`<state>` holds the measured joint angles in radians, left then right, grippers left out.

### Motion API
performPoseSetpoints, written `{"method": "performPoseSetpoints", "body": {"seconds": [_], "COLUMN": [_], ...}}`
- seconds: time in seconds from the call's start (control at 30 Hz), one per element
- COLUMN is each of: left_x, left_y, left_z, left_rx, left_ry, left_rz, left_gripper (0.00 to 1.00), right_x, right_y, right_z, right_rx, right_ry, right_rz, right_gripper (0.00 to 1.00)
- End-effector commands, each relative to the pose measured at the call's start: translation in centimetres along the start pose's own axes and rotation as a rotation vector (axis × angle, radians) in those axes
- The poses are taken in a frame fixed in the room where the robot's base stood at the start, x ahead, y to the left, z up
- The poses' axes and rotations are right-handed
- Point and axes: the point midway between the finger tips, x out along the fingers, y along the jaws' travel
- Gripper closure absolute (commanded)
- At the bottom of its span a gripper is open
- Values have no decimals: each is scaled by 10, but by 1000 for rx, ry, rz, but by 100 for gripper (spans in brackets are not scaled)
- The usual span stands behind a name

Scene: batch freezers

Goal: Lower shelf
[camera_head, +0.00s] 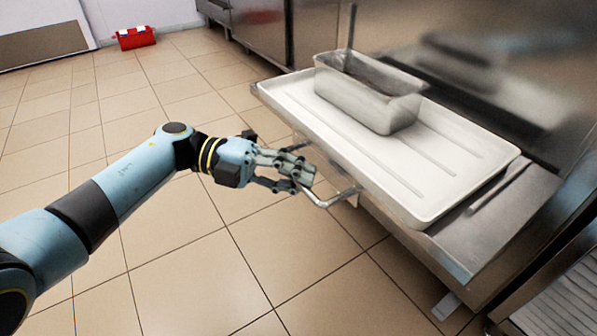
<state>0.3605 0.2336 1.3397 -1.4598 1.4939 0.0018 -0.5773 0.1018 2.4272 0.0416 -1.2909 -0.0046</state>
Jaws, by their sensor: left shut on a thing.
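A metal shelf (509,190) juts out from the steel machine front at the right. A white ribbed tray (440,200) lies on it, and a grey metal pan (365,98) stands on the tray. A bent metal handle (333,199) sticks out from below the shelf's front edge. My left gripper (301,177) is shut on this handle, in front of and slightly below the tray. The fingers hide part of the handle. My right gripper is not in view.
A red box (135,38) sits on the floor at the back left. The tiled floor (190,270) is clear around my left arm. Steel machine fronts (262,25) line the back. A ribbed metal surface (562,290) is at the lower right.

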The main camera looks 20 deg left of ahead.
Motion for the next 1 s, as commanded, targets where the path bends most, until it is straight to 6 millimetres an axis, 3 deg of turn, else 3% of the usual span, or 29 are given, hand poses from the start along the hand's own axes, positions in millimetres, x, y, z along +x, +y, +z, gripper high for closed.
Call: {"method": "performPoseSetpoints", "body": {"seconds": [0.03, 0.3, 0.33, 0.53, 0.83, 1.0], "left_x": [-1, -1, -1, -1, -3, -27], "left_y": [9, 11, 11, 10, 7, 7], "left_z": [-1, -1, -2, -1, 0, 0], "left_rx": [-5, -8, -9, -8, -5, -5], "left_ry": [-1, -3, -3, -2, -3, -4], "left_rz": [13, 17, 17, 16, 12, 15], "left_gripper": [100, 100, 90, 66, 66, 66], "right_x": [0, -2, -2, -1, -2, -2], "right_y": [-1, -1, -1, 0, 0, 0], "right_z": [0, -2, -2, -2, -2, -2], "right_rx": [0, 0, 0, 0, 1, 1], "right_ry": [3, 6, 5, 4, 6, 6], "right_rz": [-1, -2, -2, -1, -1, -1], "right_gripper": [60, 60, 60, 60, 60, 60]}}
